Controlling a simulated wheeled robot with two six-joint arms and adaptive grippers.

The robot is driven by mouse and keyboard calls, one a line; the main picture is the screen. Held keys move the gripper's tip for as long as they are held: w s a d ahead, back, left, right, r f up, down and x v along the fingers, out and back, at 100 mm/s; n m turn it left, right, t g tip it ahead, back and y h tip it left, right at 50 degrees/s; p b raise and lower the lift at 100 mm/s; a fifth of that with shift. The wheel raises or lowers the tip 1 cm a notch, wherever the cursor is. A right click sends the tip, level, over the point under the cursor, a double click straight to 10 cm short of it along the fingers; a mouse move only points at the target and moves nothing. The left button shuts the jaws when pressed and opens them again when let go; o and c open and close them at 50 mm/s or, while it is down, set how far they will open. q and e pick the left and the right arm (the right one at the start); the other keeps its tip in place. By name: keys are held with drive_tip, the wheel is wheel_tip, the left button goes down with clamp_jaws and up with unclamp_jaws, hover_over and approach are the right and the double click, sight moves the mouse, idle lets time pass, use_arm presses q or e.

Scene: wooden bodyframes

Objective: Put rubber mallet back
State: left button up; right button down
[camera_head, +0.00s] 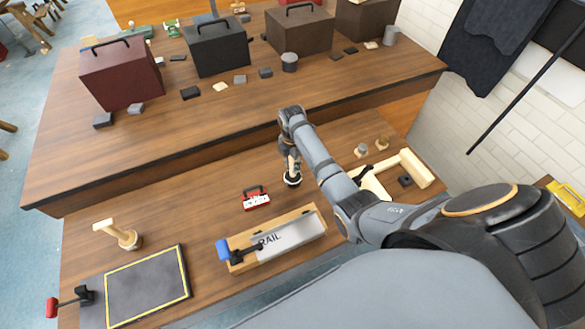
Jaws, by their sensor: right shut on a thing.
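My right gripper (290,165) reaches down over the middle of the front wooden bench, from the arm that comes in at the right. It is shut on a small upright item with a dark, round lower end and a pale patch, which looks like the rubber mallet (292,180). The fingers hide much of it, and I cannot tell whether its lower end touches the bench. My left gripper is not in view.
A yellow-edged dark mat (146,288) and a wooden post (120,234) are at left. Toolboxes (217,48) stand behind. Bench at left-middle is clear.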

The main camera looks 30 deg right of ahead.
sight(292, 168)
drive_tip(key=shift+w+f, duration=0.1)
drive_tip(key=shift+w+d+f, duration=0.1)
drive_tip(key=shift+w+f, duration=0.05)
wheel_tip(292, 168, down, 3)
drive_tip(key=shift+r, duration=0.2)
drive_tip(key=shift+f, duration=0.3)
drive_tip(key=c, duration=1.6)
unclamp_jaws()
drive_tip(key=shift+f, duration=0.15)
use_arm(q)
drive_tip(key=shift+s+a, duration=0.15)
use_arm(e)
drive_tip(key=o, duration=0.5)
